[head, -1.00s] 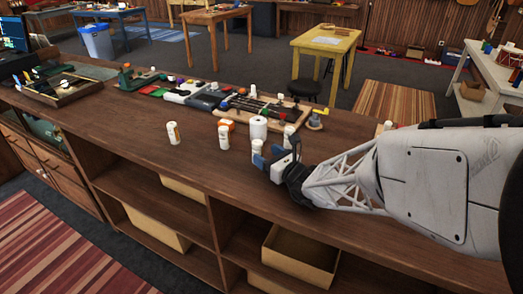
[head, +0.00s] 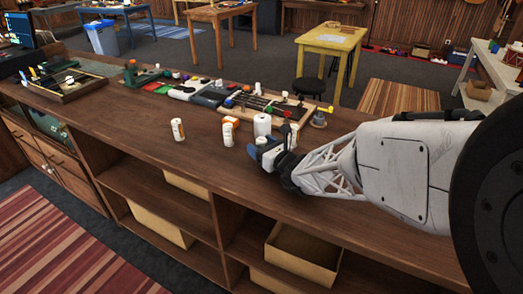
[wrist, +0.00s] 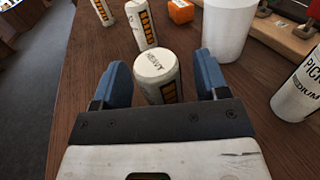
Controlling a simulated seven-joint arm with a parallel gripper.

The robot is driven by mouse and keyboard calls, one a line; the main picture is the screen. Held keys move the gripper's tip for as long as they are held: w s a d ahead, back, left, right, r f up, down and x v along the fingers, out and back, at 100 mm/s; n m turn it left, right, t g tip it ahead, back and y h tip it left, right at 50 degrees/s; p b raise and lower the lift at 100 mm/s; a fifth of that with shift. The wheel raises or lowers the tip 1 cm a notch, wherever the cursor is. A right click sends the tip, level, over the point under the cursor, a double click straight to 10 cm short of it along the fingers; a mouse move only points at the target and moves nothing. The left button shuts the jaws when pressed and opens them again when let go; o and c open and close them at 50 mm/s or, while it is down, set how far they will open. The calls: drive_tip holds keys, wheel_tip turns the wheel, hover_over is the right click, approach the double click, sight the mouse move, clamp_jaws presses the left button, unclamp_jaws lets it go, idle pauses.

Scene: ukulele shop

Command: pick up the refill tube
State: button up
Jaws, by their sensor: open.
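Several white tubes with printed labels stand upright on the wooden counter; I cannot tell from the labels which is called the refill tube. One tube (wrist: 156,75), marked HEAVY on its lid, stands between the blue fingers of my gripper (wrist: 158,82) in the wrist view, with a gap on both sides.
A tube marked PICKS and MEDIUM (wrist: 298,92) stands close to the right of my gripper. A wide plain white cylinder (wrist: 228,28) and an orange box (wrist: 180,11) stand beyond. A ukulele-like board with parts (head: 265,105) lies behind.

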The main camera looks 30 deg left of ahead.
sight(262, 140)
drive_tip(key=shift+c, duration=0.3)
drive_tip(key=c, duration=1)
drive_tip(key=shift+o, duration=0.2)
drive_tip(key=shift+r, duration=0.1)
drive_tip(key=shift+r, duration=0.75)
wheel_tip(262, 140, up, 2)
drive_tip(key=s+d+r, duration=0.1)
drive_tip(key=s+d, duration=0.9)
drive_tip(key=s, duration=0.2)
drive_tip(key=shift+d+r, duration=0.15)
drive_tip(key=shift+d, duration=0.2)
